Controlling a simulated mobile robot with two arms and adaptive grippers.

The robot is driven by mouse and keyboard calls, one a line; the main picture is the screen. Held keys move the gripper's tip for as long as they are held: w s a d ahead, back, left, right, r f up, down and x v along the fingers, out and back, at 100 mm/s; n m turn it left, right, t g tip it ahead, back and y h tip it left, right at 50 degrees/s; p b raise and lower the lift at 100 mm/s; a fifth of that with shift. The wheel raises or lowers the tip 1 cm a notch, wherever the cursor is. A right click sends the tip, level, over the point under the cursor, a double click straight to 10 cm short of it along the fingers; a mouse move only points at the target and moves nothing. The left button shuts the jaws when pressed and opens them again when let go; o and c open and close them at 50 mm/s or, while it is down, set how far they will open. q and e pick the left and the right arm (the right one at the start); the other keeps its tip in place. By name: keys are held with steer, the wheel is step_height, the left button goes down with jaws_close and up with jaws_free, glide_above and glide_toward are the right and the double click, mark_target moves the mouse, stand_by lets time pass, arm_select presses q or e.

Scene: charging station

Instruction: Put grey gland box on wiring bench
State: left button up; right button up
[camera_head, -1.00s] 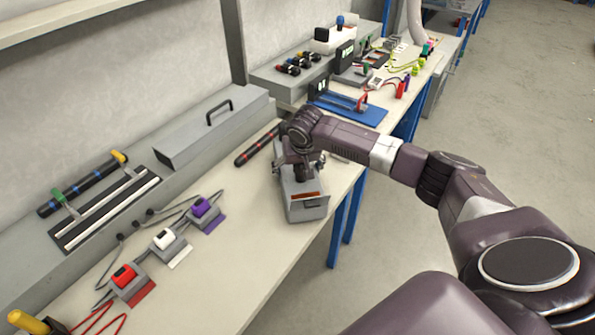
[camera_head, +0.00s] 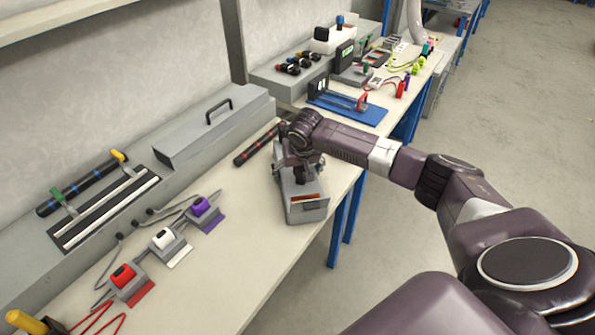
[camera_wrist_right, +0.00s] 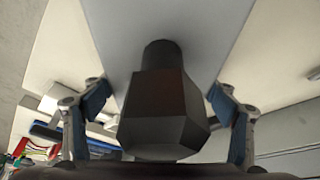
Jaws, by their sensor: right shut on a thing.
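The grey gland box (camera_head: 311,215) is at the front edge of the wiring bench (camera_head: 262,245) in the head view, with a brown-orange label on its near end. It looks upright and level; whether its underside touches the bench top is hard to tell. My right gripper (camera_head: 300,163) comes down over the box from above and is shut on it. In the right wrist view, the two blue-padded fingers of the gripper (camera_wrist_right: 160,98) sit at either side of the grey box (camera_wrist_right: 205,25), with a dark gland (camera_wrist_right: 165,105) standing between them. My left gripper is out of view.
Red, white and purple switch units (camera_head: 205,213) stand left of the box. A black rod (camera_head: 257,146) lies behind it. A long grey case with a handle (camera_head: 215,125) stands along the wall. A blue fixture (camera_head: 350,110) stands further back. Bench top between switches and box is clear.

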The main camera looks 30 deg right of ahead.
mark_target(298, 169)
steer(key=o, duration=1.5)
steer(key=v, duration=1.2)
